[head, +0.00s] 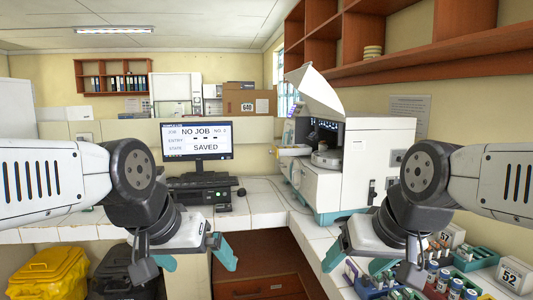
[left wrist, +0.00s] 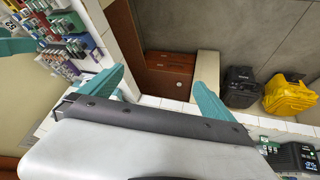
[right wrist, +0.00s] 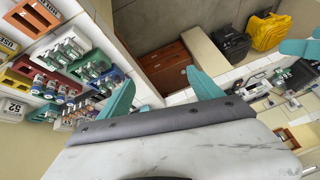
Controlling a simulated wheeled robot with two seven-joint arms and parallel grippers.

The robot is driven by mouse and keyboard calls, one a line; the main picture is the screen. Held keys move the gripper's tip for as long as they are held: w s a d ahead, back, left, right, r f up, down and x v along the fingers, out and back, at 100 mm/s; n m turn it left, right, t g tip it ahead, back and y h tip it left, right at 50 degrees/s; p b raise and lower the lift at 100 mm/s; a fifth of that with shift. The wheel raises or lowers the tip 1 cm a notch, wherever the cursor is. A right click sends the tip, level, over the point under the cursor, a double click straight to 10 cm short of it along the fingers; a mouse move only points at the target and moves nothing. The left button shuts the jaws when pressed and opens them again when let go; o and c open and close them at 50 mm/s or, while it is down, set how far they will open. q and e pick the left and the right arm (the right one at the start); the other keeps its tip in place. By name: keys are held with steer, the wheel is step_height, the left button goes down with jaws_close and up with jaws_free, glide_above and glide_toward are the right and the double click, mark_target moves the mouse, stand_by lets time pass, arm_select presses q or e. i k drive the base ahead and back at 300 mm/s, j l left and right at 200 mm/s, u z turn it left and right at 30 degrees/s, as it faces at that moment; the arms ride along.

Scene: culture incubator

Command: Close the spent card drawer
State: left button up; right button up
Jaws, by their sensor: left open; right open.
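The white machine (head: 375,160) stands on the counter at centre right with its lid (head: 314,88) raised. A small pale tray-like part (head: 293,150) sticks out from its left side; I cannot tell whether it is the spent card drawer. My left gripper (head: 195,260) is open and empty over the front counter edge, left of and apart from the machine. It shows in the left wrist view (left wrist: 160,88). My right gripper (head: 356,263) is open and empty in front of the machine, apart from it. It shows in the right wrist view (right wrist: 162,90).
Vial racks (head: 465,285) crowd the right counter near my right gripper. Brown wooden drawers (left wrist: 168,75) stand below the counter. A yellow bin (head: 48,273) and a black bin stand at lower left.

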mark_target(289, 151)
steer(key=i+j, duration=0.15)
steer(key=i, duration=0.3)
steer(key=i+j, duration=0.15)
steer(key=i, duration=0.3)
steer(key=i+j+z, duration=0.1)
steer(key=i, duration=0.35)
steer(key=i+j, duration=0.2)
steer(key=i, duration=0.2)
steer(key=i+j+z, duration=0.1)
steer(key=i, duration=0.35)
